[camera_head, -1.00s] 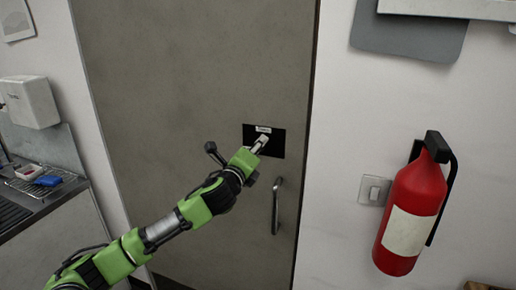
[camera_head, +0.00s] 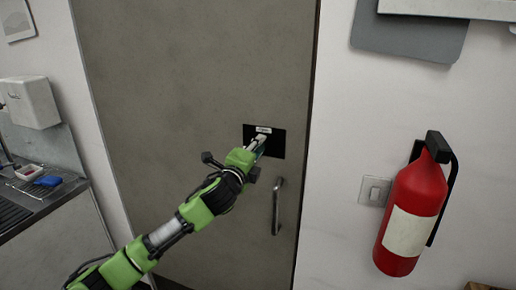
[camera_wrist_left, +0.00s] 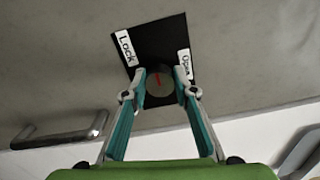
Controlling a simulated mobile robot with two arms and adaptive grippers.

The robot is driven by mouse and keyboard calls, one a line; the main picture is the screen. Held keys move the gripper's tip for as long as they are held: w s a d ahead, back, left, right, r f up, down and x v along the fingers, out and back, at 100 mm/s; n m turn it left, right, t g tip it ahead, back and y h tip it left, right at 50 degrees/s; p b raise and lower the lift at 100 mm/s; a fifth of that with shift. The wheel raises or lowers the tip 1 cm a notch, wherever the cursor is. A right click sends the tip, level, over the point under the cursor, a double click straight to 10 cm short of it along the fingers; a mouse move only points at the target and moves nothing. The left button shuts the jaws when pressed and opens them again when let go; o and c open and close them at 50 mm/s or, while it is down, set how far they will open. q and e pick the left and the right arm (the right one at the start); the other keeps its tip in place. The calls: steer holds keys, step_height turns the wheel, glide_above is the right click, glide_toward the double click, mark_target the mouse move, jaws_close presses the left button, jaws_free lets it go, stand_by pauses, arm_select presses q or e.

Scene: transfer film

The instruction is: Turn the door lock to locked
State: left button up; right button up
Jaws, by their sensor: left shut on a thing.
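The door lock is a black plate (camera_head: 280,143) on the grey-brown door (camera_head: 180,100). In the left wrist view the plate (camera_wrist_left: 153,40) carries a "Lock" label (camera_wrist_left: 126,48) and an "Open" label (camera_wrist_left: 185,64). A round dark knob (camera_wrist_left: 159,84) with a red mark sits below and between the labels. The red mark points up in that view, roughly between the two labels. My left gripper (camera_head: 262,139) is at the plate, its fingers on both sides of the knob and shut on it; they also show in the wrist view (camera_wrist_left: 159,75). My right gripper is not in view.
A metal door handle (camera_head: 277,206) stands just below the lock. A light switch (camera_head: 375,191) and a red fire extinguisher (camera_head: 416,200) are on the wall at the right. A sink counter (camera_head: 50,190) stands at the left.

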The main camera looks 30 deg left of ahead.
arm_select(q)
steer(key=o, duration=1.1)
steer(key=shift+c, duration=0.2)
steer(key=v, duration=1.2)
